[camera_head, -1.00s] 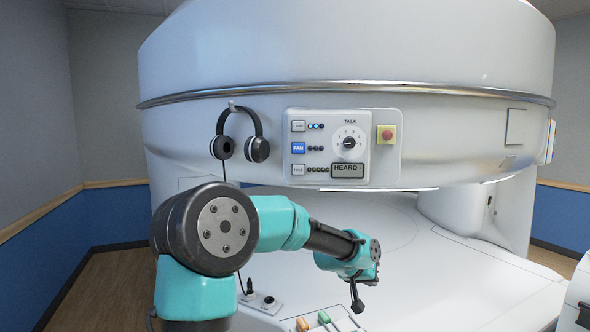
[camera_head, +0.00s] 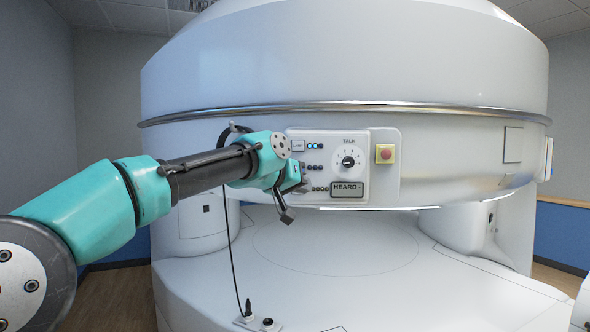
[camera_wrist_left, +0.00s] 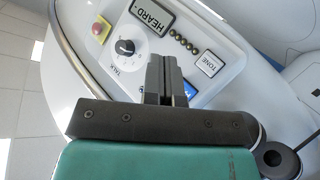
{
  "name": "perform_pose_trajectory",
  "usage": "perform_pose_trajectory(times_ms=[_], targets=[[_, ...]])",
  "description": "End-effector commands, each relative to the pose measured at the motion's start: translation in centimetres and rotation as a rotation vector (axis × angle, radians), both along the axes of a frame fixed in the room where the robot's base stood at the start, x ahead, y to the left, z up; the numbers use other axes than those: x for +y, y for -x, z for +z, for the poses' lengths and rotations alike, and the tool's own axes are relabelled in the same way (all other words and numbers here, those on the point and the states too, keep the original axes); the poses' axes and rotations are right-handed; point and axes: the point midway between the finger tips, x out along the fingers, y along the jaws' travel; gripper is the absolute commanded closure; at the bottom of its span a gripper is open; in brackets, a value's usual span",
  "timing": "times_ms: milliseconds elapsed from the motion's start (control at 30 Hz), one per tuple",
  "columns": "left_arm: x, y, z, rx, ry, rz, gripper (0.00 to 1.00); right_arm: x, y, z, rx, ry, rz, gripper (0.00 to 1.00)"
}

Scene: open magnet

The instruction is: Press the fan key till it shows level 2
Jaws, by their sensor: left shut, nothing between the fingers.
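The control panel (camera_head: 380,170) is on the front of the white magnet. The fan key (camera_wrist_left: 190,89) is a blue key, partly hidden behind my fingers in the left wrist view and covered by my gripper in the head view. I cannot tell whether the tips touch the key. My right gripper is out of view.
The lamp key (camera_head: 298,146) is above, with blue lights lit beside it. The tone key (camera_wrist_left: 209,64), talk knob (camera_head: 348,161), "HEARD" display (camera_head: 347,190) and red button (camera_head: 385,154) are close by. Headphones hang left, mostly hidden by my arm.

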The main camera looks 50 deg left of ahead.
Motion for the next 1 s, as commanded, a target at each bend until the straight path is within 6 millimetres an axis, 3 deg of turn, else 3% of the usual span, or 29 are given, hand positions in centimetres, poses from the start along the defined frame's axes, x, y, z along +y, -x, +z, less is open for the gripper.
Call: perform_pose_trajectory(times_ms=[100,300,667,1000], targets=[[0.4,1.6,1.8,-0.024,-0.001,0.008,1.00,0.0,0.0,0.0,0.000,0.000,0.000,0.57],[0.6,2.2,2.6,-0.035,-0.001,0.012,1.00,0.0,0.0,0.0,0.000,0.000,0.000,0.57],[0.7,2.0,2.6,-0.034,-0.001,0.013,1.00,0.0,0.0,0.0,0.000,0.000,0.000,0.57],[2.7,0.0,2.5,-0.032,-0.001,0.014,1.00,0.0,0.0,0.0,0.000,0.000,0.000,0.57]])
